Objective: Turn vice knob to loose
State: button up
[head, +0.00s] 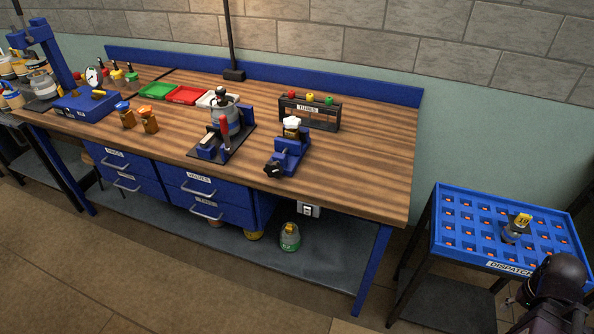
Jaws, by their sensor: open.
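The small blue vice (291,153) stands near the front edge of the wooden workbench, right of centre. Its black knob (272,170) faces the front, at the lower left end of the vice. A white-topped piece (292,123) sits at the upper end of the vice; whether the jaws grip it is too small to tell. My gripper (512,300) is partly in view at the lower right, dark and open, by the front of the dispatch table. It is far from the vice and touches nothing that I can see. Part of it is hidden by my arm.
Left of the vice is a black-based fixture (221,140) with a red handle and a jar. A black tubes rack (309,112) stands behind the vice. The blue dispatch tray (446,205) holds one item (516,229). The bench (370,165) is clear right of the vice.

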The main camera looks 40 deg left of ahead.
aim_at(273, 170)
jog(key=z, duration=0.5)
jog(key=k, duration=1.45)
jog(key=u, duration=1.3)
jog(key=i, duration=0.65)
jog(key=z, duration=0.1)
